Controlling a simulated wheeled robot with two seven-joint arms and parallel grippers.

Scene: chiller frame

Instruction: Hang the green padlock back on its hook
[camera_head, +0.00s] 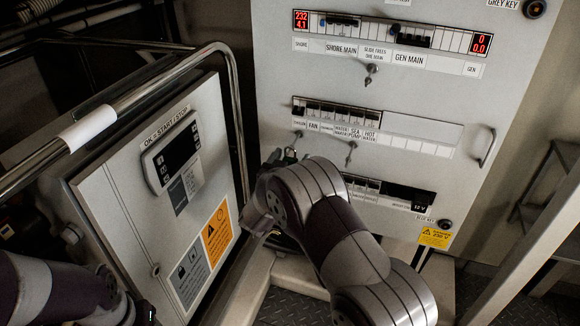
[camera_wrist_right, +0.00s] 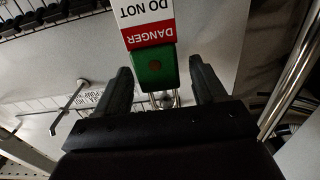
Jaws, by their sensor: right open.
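The green padlock (camera_wrist_right: 154,70) shows in the right wrist view, between the two fingers of my right gripper (camera_wrist_right: 163,85). The fingers are open, with a gap on each side of the padlock. Its metal shackle points toward the gripper body, which hides part of it. A red and white danger tag (camera_wrist_right: 148,22) adjoins the padlock's far end. In the head view my right gripper (camera_head: 280,160) is close to the panel front, left of a small hook (camera_head: 351,152); I cannot make out the padlock there. I cannot tell which hook, if any, bears it. Only my left arm shows at lower left.
The tall grey panel (camera_head: 400,185) has rows of switches, another hook (camera_head: 371,71) higher up and a handle (camera_head: 486,148) at right. The chiller box (camera_head: 120,190) and a metal rail (camera_head: 232,90) stand close on the left of my right gripper.

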